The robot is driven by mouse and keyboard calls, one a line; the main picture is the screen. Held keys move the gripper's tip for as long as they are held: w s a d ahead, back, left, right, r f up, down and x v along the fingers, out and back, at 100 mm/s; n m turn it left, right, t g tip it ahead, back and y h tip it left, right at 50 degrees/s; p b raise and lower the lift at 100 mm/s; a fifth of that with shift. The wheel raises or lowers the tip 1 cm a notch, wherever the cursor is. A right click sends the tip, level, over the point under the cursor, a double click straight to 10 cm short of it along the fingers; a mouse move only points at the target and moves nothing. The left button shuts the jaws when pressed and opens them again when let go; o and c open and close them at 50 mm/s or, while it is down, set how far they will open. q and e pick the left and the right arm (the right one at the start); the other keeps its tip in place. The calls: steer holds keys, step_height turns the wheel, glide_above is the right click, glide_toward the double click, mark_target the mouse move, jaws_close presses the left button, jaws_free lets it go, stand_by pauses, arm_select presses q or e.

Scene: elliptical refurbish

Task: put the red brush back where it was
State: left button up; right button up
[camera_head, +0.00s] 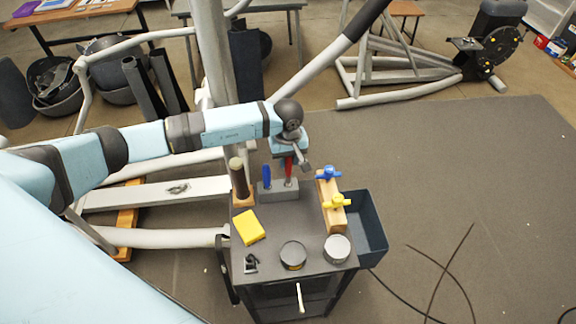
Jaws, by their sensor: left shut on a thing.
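The red brush (288,170) stands upright below my left gripper (289,157), which points down and is shut on its top end. The lower end of the red brush is at the grey holder block (278,193) on the dark cart top; I cannot tell whether it is seated in the block or just above it. A blue brush (267,175) stands upright in the same block, to the left of the red one. The gripper hides the top of the red brush. My right gripper does not show.
The cart (264,268) also carries a yellow block (248,227), a dark round tin (293,255), a grey round tin (337,248), a brown cylinder (239,178) and a wooden rack (331,205) with blue and yellow clamps. A dark bin (371,225) hangs at the right.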

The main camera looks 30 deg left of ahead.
mark_target(288, 168)
arm_select(q)
step_height(288, 168, down, 4)
steer(key=shift+f+p, duration=0.25)
steer(key=shift+p, duration=0.15)
steer(key=o, duration=0.9)
steer(key=shift+r, duration=0.15)
step_height(288, 168, up, 11)
steer(key=shift+r+b, duration=0.1)
steer(key=shift+b, duration=1.1)
steer(key=shift+r, duration=0.3)
